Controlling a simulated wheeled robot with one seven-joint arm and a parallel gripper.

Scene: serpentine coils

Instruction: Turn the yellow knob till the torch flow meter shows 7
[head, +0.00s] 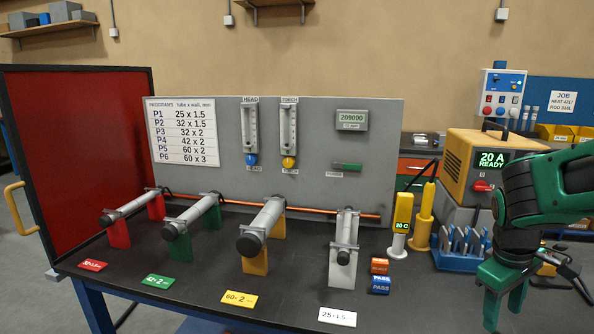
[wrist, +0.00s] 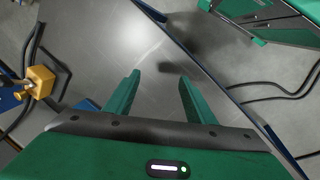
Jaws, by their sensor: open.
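The yellow knob (head: 289,162) sits at the foot of the torch flow meter (head: 288,125), a clear upright tube on the grey back panel (head: 350,160). The meter's reading is too small to tell in the head view. A matching head flow meter (head: 250,128) with a blue knob (head: 251,159) stands to its left. My gripper (head: 505,308) is at the right front of the bench, pointing down, far right of the knob and lower. In the wrist view, my gripper (wrist: 157,98) has its two green fingers apart with nothing between them. The knob is not in the wrist view.
Tubes on coloured stands (head: 265,235) line the bench before the panel. A yellow power unit (head: 485,165), a blue rack (head: 460,248) and a yellow 20 C gauge (head: 402,222) stand at right. The bench front (head: 190,300) has flat labels.

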